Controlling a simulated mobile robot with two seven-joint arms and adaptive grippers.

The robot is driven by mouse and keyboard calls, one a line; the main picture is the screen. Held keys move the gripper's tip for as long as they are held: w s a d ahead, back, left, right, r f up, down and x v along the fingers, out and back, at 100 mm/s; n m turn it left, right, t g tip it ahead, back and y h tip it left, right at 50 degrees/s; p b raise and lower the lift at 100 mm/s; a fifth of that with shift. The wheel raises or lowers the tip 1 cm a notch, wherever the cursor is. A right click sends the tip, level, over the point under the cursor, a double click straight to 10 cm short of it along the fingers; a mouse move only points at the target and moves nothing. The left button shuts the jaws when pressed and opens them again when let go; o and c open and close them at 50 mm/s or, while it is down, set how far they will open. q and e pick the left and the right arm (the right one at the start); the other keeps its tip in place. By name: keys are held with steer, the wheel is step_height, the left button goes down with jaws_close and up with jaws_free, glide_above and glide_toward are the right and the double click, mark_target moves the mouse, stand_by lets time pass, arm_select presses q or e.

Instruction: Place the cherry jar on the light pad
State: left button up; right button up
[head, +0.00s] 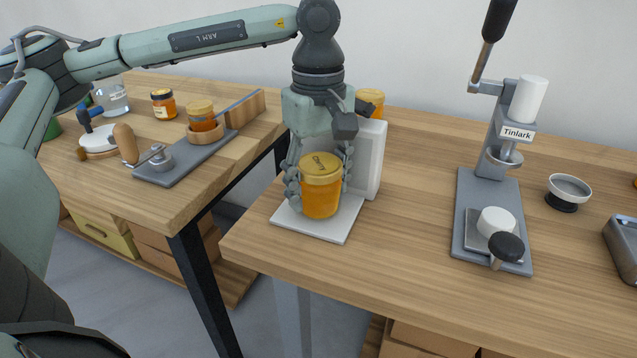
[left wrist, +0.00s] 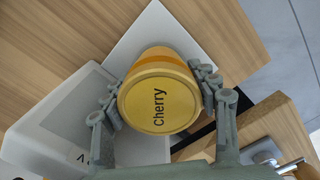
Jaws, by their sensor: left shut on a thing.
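The cherry jar (head: 321,196) is an amber jar with a gold lid, upright at the left front of the right-hand table. Its lid reads "Cherry" in the left wrist view (left wrist: 160,104). My left gripper (head: 319,178) comes down from above and is shut around the jar, one finger on each side. The light pad (head: 318,228) is a thin white square directly under the jar; it also shows in the left wrist view (left wrist: 152,28). I cannot tell whether the jar's base touches the pad. My right gripper is not in view.
A white upright box (head: 370,158) stands close behind the pad, with another jar (head: 371,97) behind it. A lever press (head: 492,215) stands to the right, beside a small bowl (head: 569,188). The left table holds a grey gate fixture (head: 185,158) with a jar (head: 201,116).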

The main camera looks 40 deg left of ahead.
arm_select(q)
steer(key=shift+f, duration=0.1)
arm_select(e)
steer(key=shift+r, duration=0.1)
arm_select(q)
steer(key=o, duration=1.1)
steer(key=shift+o, duration=0.8)
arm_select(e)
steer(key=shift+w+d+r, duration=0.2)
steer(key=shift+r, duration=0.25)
